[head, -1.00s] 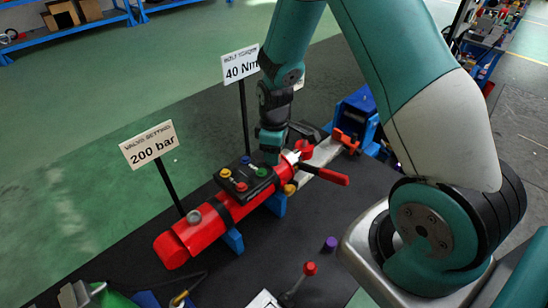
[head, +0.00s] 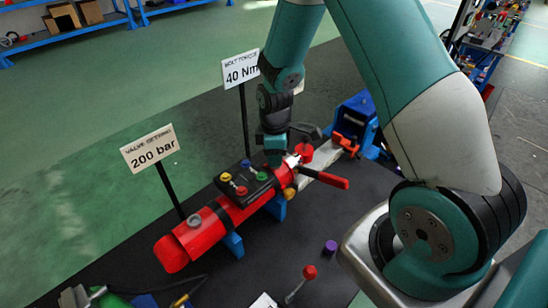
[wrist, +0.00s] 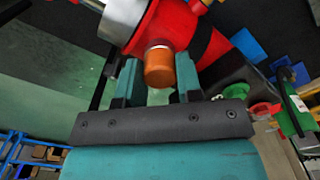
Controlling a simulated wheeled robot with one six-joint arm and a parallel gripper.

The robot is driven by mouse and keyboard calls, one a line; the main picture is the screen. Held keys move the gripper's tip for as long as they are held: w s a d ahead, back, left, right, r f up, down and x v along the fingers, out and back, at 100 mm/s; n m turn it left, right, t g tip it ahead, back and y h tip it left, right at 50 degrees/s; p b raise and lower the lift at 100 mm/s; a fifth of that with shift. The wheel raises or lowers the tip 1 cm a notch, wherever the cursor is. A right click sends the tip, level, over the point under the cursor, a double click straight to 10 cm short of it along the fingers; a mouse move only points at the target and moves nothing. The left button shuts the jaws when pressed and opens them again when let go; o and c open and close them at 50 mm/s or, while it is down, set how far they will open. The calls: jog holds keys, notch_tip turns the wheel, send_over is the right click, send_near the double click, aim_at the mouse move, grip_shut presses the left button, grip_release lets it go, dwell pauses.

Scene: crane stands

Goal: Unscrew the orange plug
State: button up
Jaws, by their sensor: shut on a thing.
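The orange plug (wrist: 159,67) sticks out of the side of the red cylinder (wrist: 188,30), next to its silver end collar, in the wrist view. My gripper (wrist: 159,80) has one finger on each side of the plug and is shut on it. The plug's far end meets the red body; its thread is not visible. In the head view my gripper (head: 274,157) points down at the far side of the red cylinder (head: 215,229), near its right end. The plug is hidden there.
A black block with coloured buttons (head: 247,182) sits on the cylinder. A red handle (head: 322,178) juts right. Signs reading 200 bar (head: 150,147) and 40 Nm (head: 241,68) stand behind. A purple cap (head: 330,247) and a red-knobbed lever (head: 309,272) are in front.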

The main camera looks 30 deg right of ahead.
jog(key=shift+n, duration=1)
jog(key=n, duration=0.2)
jog(key=shift+r+n, duration=0.1)
jog(key=shift+n, duration=0.2)
jog(key=n, duration=0.2)
jog(key=shift+n, duration=0.3)
jog(key=shift+n, duration=1.1)
jog(key=n, duration=0.3)
jog(key=shift+w, duration=0.1)
